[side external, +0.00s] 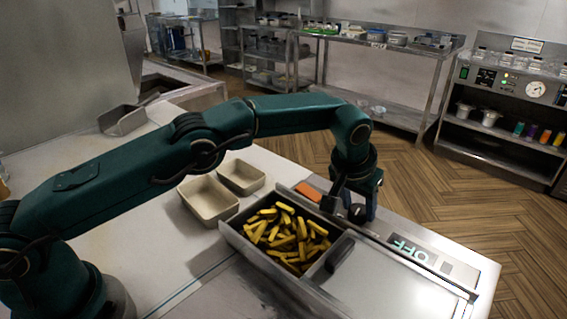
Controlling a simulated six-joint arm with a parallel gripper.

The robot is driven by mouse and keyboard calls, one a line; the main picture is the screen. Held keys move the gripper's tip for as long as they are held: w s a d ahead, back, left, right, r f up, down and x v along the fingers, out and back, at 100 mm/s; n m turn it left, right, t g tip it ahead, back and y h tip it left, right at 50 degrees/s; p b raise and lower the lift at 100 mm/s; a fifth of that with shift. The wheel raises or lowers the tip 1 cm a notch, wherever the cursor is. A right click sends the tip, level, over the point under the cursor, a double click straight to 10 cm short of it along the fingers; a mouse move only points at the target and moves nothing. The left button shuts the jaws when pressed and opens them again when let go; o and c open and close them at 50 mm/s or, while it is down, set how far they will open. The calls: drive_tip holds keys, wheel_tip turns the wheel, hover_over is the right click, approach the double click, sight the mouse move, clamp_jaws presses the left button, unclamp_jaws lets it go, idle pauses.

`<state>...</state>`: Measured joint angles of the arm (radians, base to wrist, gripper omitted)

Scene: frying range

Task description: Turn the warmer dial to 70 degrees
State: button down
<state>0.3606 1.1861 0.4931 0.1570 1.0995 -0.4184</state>
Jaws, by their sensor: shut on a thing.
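The warmer (405,285) is a metal unit at the front right of the counter, with a bin of yellow fries (285,235) in it. A small dark round dial (357,213) sits on its back strip, partly hidden by the fingers. My gripper (354,208) points down over that strip and is shut on the dial, with a finger on either side. The dial's marks and pointer are too small or hidden to read. A display (410,249) to the right of the dial shows green letters that look like OFF, turned in this view.
Two empty beige containers (208,200) (241,177) stand left of the warmer. An orange block (308,191) lies just left of my gripper. A black handle (340,254) rises beside the fries. Shelves stand at the back, beyond open floor.

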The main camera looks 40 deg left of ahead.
idle(0.4)
drive_tip(key=shift+c, duration=1.6)
unclamp_jaws()
drive_tip(key=shift+v, duration=2.6)
